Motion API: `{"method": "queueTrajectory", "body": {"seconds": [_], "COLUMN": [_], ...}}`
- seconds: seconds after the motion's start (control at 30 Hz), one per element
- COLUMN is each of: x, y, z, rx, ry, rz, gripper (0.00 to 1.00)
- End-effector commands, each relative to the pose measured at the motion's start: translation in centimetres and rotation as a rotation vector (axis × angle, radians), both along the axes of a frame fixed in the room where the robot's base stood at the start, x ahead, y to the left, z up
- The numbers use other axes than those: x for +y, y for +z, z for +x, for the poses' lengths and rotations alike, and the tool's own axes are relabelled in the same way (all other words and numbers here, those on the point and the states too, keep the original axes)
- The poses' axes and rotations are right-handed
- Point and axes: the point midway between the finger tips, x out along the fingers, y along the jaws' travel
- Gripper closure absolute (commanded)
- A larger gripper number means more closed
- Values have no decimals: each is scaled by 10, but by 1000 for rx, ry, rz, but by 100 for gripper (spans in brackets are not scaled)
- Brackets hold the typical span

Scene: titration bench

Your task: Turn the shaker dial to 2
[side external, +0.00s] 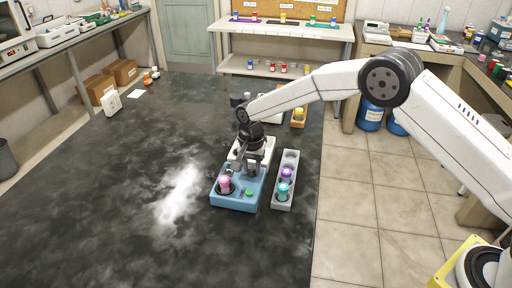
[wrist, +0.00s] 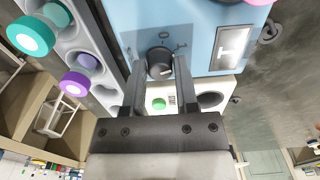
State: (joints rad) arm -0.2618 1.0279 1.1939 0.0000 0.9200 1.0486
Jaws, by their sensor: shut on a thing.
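The blue shaker (side external: 233,202) stands on the dark bench, and its blue top also fills the upper middle of the wrist view (wrist: 205,25). Its black round dial (wrist: 159,62) shows between my fingertips, with small pale marks around it too small to read surely. My gripper (wrist: 158,70) points at the shaker top and is shut on the dial, one finger at each side. In the side view my gripper (side external: 250,168) is over the shaker's far part and hides the dial. Which mark the dial points to I cannot tell.
A grey rack (side external: 284,203) with purple-capped (side external: 286,174) and teal-capped (side external: 283,189) vials stands close to the shaker's right. A pink-capped vial (side external: 225,184) sits on the shaker. A white device (side external: 263,150) stands behind it.

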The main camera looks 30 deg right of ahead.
Motion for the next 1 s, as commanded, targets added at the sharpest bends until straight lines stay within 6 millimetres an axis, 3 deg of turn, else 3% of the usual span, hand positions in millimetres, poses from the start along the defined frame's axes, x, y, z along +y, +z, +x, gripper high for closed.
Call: {"method": "queueTrajectory", "body": {"seconds": [0.33,1.0], "x": [0,0], "y": [0,1], "z": [0,0], "rx": [-1,-1], "ry": [-73,-582], "rz": [1,1], "gripper": [96,96]}}
